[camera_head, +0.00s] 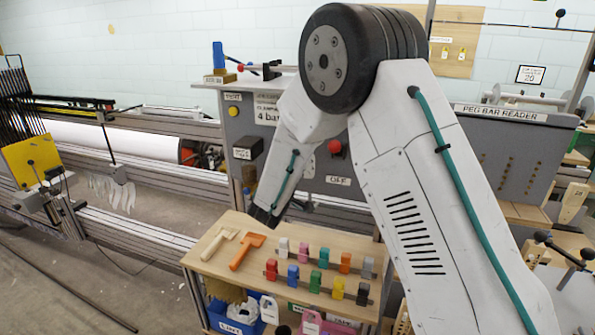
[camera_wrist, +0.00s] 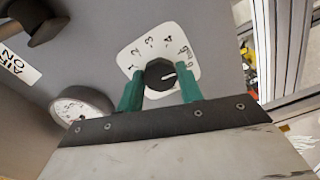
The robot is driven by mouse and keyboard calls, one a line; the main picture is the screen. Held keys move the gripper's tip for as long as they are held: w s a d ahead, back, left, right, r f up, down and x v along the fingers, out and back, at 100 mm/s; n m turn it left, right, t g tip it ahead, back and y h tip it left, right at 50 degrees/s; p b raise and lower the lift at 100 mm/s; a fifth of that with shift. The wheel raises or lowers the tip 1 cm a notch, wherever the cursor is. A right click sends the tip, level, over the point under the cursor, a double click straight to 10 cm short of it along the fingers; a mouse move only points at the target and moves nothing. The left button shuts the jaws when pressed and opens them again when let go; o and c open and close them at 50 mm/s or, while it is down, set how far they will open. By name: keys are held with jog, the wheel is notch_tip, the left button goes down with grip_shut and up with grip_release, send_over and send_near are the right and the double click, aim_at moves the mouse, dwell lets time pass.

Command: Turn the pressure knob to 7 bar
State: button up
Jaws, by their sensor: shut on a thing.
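The pressure knob (camera_wrist: 158,73) is a dark round knob on a white numbered dial plate (camera_wrist: 136,54) in the wrist view. My gripper (camera_wrist: 160,80) has its two green fingers on either side of the knob, shut on it. The knob's white pointer mark points right, past the 4 toward the upper numbers; the exact value cannot be read. A round white gauge (camera_wrist: 84,106) lies to the left, its reading too small to tell and partly behind my gripper. In the head view my arm hides the knob; a card on the grey panel (camera_head: 237,101) reads 4 bar.
A black valve handle (camera_wrist: 35,18) with an AIR ON label is at the wrist view's upper left. A red button (camera_head: 335,147) sits on the panel. Below, a wooden table (camera_head: 205,262) holds coloured pegs and two tools. A loom (camera_head: 150,225) stands at left.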

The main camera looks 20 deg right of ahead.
jog(key=shift+f+m, duration=0.2)
jog(key=shift+m, duration=4.6)
jog(key=o, duration=1)
jog(key=shift+a+r, duration=0.1)
jog(key=v, duration=0.8)
